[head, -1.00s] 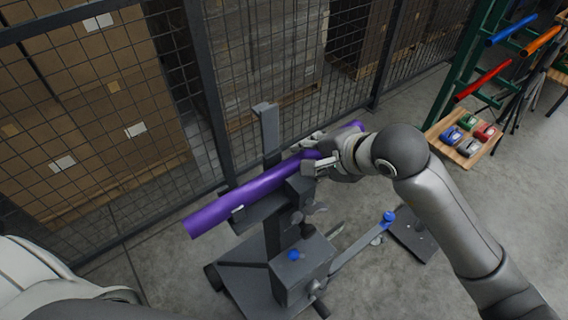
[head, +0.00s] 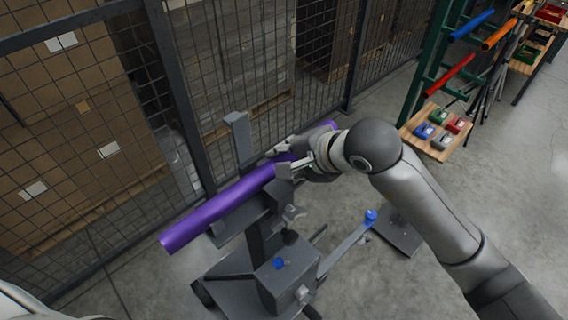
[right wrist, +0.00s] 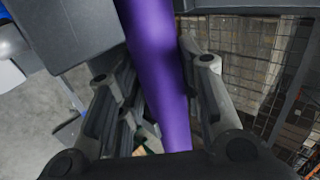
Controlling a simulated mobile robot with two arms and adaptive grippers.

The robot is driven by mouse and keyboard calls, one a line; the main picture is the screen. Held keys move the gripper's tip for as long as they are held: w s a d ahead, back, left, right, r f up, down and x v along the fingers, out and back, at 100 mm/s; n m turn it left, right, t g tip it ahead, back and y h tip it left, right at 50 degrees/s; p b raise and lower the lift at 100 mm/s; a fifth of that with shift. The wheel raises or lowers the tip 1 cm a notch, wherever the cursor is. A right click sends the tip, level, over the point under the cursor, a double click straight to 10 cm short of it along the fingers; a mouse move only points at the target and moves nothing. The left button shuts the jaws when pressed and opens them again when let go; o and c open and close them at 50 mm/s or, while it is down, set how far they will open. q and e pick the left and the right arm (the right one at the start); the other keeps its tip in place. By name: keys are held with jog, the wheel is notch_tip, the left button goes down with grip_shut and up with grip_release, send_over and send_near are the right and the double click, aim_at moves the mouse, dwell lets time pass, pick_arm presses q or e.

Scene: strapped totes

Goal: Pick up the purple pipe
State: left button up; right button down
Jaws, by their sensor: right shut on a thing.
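The purple pipe (head: 217,209) lies slanted across a grey stand (head: 262,268) in the head view, its near end sticking out to the lower left. My right gripper (head: 290,158) is shut on the pipe toward its far end, just beyond the stand's upper part. In the right wrist view the pipe (right wrist: 158,70) runs between the two fingers of my right gripper (right wrist: 165,95). The gripper hides part of the pipe in the head view, and a short piece shows beyond it. I cannot tell whether the pipe still touches the stand. My left gripper is not in view.
A dark mesh fence (head: 160,100) stands close behind the pipe, with boxes (head: 60,160) beyond it. A green rack (head: 424,80) holds blue, orange and red pipes at the upper right. A wooden board (head: 412,128) carries several small coloured items.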

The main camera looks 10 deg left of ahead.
notch_tip(320, 180, up, 7)
jog(key=shift+r+b, duration=0.15)
jog(key=shift+b, duration=1.1)
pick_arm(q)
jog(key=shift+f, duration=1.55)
pick_arm(e)
jog(key=shift+r, duration=0.95)
